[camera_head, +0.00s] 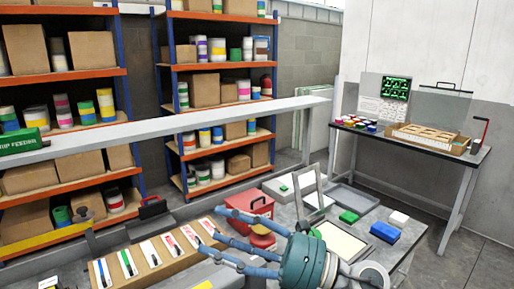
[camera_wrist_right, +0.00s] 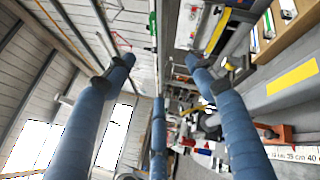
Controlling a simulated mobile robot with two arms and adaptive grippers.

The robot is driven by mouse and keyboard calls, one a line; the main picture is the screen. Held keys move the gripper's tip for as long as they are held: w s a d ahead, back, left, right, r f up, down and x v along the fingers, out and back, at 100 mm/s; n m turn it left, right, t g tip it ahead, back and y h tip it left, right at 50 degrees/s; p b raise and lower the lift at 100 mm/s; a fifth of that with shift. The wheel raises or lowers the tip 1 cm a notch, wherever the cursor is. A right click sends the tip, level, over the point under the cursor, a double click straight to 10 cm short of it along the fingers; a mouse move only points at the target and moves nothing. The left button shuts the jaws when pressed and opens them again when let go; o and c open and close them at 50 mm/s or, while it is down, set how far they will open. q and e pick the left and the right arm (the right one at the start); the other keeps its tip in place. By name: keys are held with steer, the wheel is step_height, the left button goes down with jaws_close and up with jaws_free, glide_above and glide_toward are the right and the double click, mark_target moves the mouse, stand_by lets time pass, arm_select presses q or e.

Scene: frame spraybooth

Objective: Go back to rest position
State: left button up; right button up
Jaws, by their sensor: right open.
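My right gripper (camera_head: 216,232) reaches in from the bottom of the head view, its blue fingers spread and pointing left. It is open, with nothing between the fingers. Its fingers overlap the right end of a cardboard-coloured rack (camera_head: 140,276) of white-handled tools and come close in the picture to a red box (camera_head: 247,198). In the right wrist view the gripper (camera_wrist_right: 158,78) also shows spread blue fingers and an empty gap. My left gripper is not in view.
The grey workbench (camera_head: 408,246) holds a green block (camera_head: 348,217), a blue box (camera_head: 385,232), a grey tray (camera_head: 352,198) and an upright grey frame (camera_head: 308,186). Shelves (camera_head: 90,75) stand behind a pale beam (camera_head: 230,112). A second table (camera_head: 400,143) stands at the back right; floor beside it is clear.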

steer(key=w+d+r+m+t+h, duration=0.1)
steer(key=w+d+m+t+h, duration=0.25)
steer(key=d+m+t, duration=0.55)
steer(key=w+d+r+m+t+h, duration=0.2)
steer(key=d+m+t+h, duration=0.3)
steer(key=m, duration=0.5)
steer(key=s+d+f+m+g+h, duration=0.1)
steer(key=d+f+m+g+h, duration=0.1)
steer(key=d+f+m+h, duration=0.65)
steer(key=s+d+f+m+g+h, duration=0.1)
steer(key=d+f+m+h, duration=0.5)
steer(key=f, duration=0.6)
steer(key=s+f+m+g+y, duration=0.2)
steer(key=s+f+m+g, duration=0.35)
steer(key=s+f, duration=0.7)
steer(key=s+a+f+g+y, duration=0.2)
steer(key=s+f+g, duration=0.7)
steer(key=s, duration=0.6)
step_height(320, 180, down, 24)
steer(key=r+n, duration=0.1)
steer(key=s+d+f, duration=0.3)
steer(key=s+f, duration=1.5)
steer(key=f, duration=0.1)
steer(key=shift+f+g, duration=0.15)
steer(key=shift+g, duration=0.3)
